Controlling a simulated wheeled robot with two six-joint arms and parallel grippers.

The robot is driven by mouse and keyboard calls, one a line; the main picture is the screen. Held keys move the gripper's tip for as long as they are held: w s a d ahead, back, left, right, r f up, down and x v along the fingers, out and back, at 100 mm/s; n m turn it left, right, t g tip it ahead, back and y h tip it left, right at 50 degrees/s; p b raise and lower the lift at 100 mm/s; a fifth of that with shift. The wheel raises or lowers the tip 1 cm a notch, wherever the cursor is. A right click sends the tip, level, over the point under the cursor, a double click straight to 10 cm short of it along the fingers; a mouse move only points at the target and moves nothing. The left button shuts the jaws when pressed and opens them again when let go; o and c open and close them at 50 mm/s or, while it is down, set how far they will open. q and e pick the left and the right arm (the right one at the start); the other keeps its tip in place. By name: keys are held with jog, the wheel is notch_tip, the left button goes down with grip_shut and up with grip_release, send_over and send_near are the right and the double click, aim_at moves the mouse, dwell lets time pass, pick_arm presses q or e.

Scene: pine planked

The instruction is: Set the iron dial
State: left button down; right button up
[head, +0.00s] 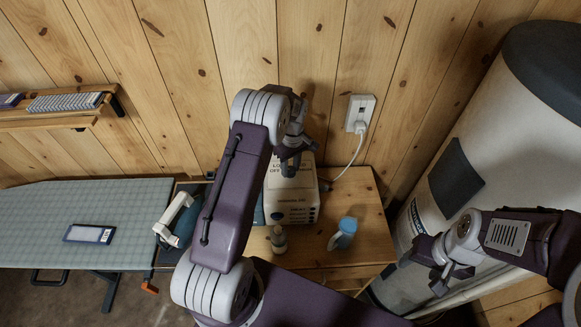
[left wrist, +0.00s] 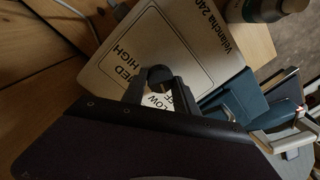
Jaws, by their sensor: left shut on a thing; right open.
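In the head view my left gripper (head: 291,160) is over the back of the white unit (head: 294,207), and my arm hides the dial. The iron (head: 178,219), with a white handle, rests at the right end of the ironing board. My right gripper (head: 452,277) is open and empty at the right, away from the unit.
A wall outlet (head: 360,112) has a white cord. A large white tank (head: 475,140) stands right. The ironing board (head: 120,195) is left.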

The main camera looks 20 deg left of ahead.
aim_at(292, 169)
pick_arm(q)
jog(key=shift+w+r, duration=0.1)
jog(key=c, duration=0.9)
grip_release()
jog(key=shift+c, duration=0.2)
notch_tip(292, 169, up, 9)
jog(key=b, duration=0.1)
jog(key=shift+w+b, duration=0.15)
jog(key=shift+b, duration=0.25)
jog(key=shift+d, duration=0.1)
jog(key=shift+d, duration=0.1)
